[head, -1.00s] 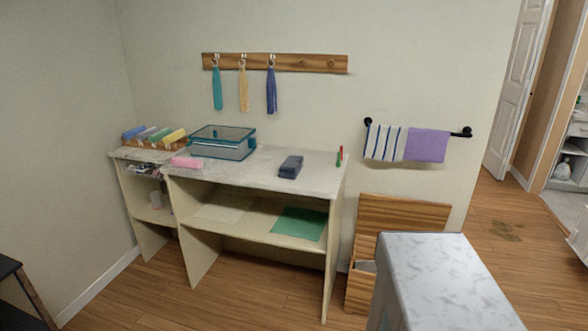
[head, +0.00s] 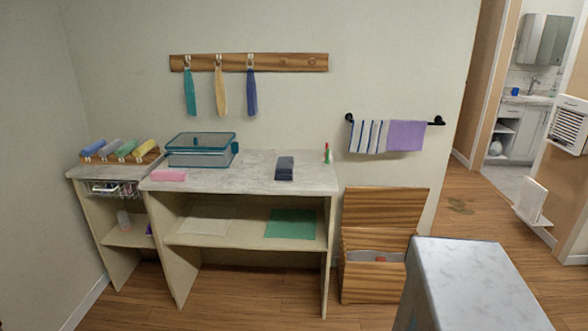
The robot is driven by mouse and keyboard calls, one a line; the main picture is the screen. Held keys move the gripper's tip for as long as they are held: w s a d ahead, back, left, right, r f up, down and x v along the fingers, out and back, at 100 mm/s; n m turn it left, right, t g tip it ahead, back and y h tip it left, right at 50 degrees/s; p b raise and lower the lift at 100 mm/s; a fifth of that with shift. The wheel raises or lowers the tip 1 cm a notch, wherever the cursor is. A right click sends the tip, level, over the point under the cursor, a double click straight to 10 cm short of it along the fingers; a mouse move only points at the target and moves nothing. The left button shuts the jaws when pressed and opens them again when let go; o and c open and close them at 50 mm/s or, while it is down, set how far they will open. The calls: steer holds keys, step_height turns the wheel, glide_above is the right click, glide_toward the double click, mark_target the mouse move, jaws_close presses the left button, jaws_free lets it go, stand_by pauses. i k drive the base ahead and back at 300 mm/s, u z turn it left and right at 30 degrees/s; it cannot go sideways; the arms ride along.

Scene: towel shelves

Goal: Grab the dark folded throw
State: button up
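The dark folded throw (head: 285,169) lies on the marbled top of the shelf unit (head: 240,183), right of its middle. It is a small dark blue-grey folded block. A pink folded cloth (head: 168,176) lies at the left front of the same top, and a teal lidded box (head: 201,159) stands behind and between them. My gripper is not in the head view.
A green cloth (head: 292,224) lies on the shelf below. Small red and green items (head: 327,153) stand at the top's right end. An open wooden chest (head: 374,281) is right of the unit. A marbled block (head: 478,287) fills the front right. A towel rail (head: 394,121) is on the wall.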

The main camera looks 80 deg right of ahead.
mark_target(285, 165)
steer(key=z, duration=0.45)
steer(key=i, duration=0.5)
steer(key=z, duration=0.8)
steer(key=i, duration=0.5)
steer(key=z, duration=0.3)
